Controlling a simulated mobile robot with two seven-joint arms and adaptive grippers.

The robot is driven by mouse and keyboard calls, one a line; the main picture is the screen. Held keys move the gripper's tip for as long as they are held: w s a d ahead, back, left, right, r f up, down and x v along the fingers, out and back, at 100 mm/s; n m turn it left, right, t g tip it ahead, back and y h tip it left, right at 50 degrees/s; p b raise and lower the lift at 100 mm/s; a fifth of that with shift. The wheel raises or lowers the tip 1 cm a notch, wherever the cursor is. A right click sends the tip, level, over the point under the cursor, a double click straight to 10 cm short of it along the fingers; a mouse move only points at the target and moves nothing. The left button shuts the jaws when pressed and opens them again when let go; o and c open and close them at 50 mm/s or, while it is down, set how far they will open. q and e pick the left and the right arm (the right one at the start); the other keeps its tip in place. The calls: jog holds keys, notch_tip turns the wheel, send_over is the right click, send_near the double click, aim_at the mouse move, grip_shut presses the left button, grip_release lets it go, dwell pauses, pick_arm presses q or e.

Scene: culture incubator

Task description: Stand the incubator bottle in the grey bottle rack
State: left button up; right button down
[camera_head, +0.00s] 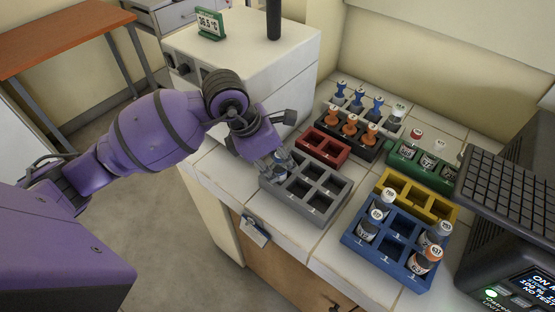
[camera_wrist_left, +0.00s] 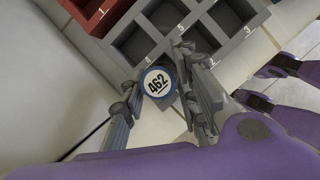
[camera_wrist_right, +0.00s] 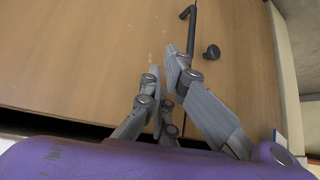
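The incubator bottle shows in the left wrist view as a white, blue-rimmed cap marked 462 (camera_wrist_left: 158,82). It stands upright at the corner compartment of the grey bottle rack (camera_wrist_left: 150,62); its base is hidden, so I cannot tell how deep it sits. My left gripper (camera_wrist_left: 160,92) has a finger on each side of the bottle and appears shut on it. In the head view the left gripper (camera_head: 277,162) is at the left end of the grey rack (camera_head: 310,214), whose other compartments are empty. My right gripper (camera_wrist_right: 163,62) is empty, its fingers together, before wooden cabinet doors.
A red rack (camera_head: 325,148) lies just behind the grey one. A blue rack (camera_head: 350,240) with several bottles, a yellow rack (camera_head: 447,212) and a green rack (camera_head: 402,166) stand right. The white incubator (camera_head: 245,60) rises behind my left arm. A dark device (camera_head: 510,195) stands far right.

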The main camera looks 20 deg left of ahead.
pick_arm(q)
jog(key=o, duration=0.4)
jog(key=shift+r, duration=0.35)
jog(key=v, duration=1.1)
jog(key=shift+s+a+r, duration=0.1)
jog(key=shift+s+r, duration=0.1)
jog(key=shift+r, duration=0.1)
